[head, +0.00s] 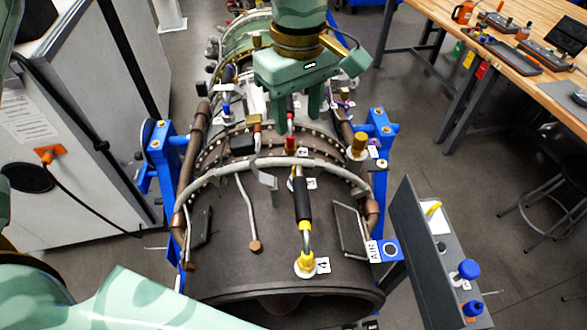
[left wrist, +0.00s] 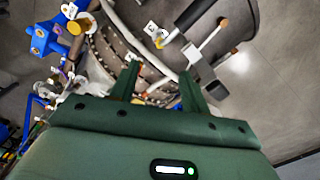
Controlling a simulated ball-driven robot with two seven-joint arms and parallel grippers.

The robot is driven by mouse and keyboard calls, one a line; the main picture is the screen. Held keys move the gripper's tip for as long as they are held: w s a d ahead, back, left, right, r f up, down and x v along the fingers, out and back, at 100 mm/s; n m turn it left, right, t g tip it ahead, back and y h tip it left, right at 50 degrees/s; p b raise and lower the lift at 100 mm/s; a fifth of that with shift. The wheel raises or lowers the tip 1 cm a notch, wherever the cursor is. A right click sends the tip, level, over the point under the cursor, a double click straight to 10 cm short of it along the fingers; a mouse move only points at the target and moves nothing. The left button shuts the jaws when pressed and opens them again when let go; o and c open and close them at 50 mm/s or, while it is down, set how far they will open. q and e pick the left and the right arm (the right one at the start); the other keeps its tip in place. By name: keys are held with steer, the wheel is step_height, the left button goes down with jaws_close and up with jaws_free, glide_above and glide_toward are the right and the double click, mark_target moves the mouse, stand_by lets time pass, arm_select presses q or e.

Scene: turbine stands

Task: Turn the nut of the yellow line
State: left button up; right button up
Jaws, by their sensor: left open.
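The yellow line (head: 303,200) runs down the front of the dark turbine casing (head: 222,225). It has a black sleeve and a grey bend below it. Its yellow nut (head: 306,260) sits at the lower end on a white round base, beside a white tag. In the left wrist view a yellow fitting (left wrist: 164,40) with a white tag shows beyond the fingertips. My left gripper (head: 293,112) is open and empty, above the back of the casing, well behind the nut. Its two fingers (left wrist: 158,70) stand apart in the left wrist view. My right gripper is not in view.
Blue stand brackets (head: 379,122) flank the casing, with a brass cap (head: 359,143) near the right one. Other lines and a red fitting (head: 290,122) lie close below the gripper. A dark panel (head: 420,250) stands at right. A wooden workbench (head: 480,62) holds tools.

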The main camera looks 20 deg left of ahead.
arm_select(q)
step_height(320, 180, down, 15)
steer(key=p, duration=0.2)
steer(key=shift+p, duration=0.4)
steer(key=c, duration=1)
